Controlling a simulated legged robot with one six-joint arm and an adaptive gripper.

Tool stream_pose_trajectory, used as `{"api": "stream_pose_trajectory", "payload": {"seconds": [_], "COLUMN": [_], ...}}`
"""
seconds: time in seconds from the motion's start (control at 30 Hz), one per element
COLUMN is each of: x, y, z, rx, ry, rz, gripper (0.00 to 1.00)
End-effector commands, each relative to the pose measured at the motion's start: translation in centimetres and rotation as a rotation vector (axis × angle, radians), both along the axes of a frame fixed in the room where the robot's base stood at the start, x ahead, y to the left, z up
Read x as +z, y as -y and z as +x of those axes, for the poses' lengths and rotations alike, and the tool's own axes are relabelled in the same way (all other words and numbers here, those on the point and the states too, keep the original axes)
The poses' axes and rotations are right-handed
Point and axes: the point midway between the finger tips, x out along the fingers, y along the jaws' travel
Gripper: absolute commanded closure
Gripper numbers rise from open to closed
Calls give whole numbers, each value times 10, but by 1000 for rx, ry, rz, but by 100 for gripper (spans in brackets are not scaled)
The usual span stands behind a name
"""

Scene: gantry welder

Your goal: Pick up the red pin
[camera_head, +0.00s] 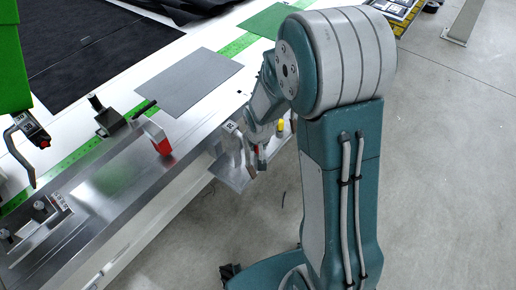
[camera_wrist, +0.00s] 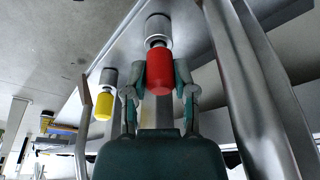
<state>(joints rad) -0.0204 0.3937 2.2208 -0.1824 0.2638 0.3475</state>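The red pin (camera_wrist: 159,72) is in the middle of the wrist view, its silver collar (camera_wrist: 158,28) against a grey plate. My gripper (camera_wrist: 160,80) has one finger on each side of the red part. The fingers look very close to it, but I cannot tell whether they touch. In the head view my gripper (camera_head: 255,160) reaches down beside the bench at a small side shelf, and a bit of red (camera_head: 258,149) shows between the fingers. The rest of the pin is hidden there by my gripper.
A yellow pin (camera_wrist: 104,105) stands next to the red one; it also shows in the head view (camera_head: 280,126). Metal bars (camera_wrist: 245,90) run close to the right of my gripper. The shelf (camera_head: 229,175) joins the bench (camera_head: 185,165). A red-ended clamp (camera_head: 158,138) stands on the bench.

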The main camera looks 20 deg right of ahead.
Motion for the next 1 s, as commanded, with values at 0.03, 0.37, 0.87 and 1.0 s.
{"api": "stream_pose_trajectory", "payload": {"seconds": [0.03, 0.37, 0.87, 1.0], "x": [0, 0, 50, 67], "y": [0, 0, -3, -5], "z": [0, -1, -15, -29], "rx": [0, 0, 1, 1], "ry": [-1, -2, 3, 3], "rz": [0, 0, 0, 0], "gripper": [100, 100, 100, 100]}}
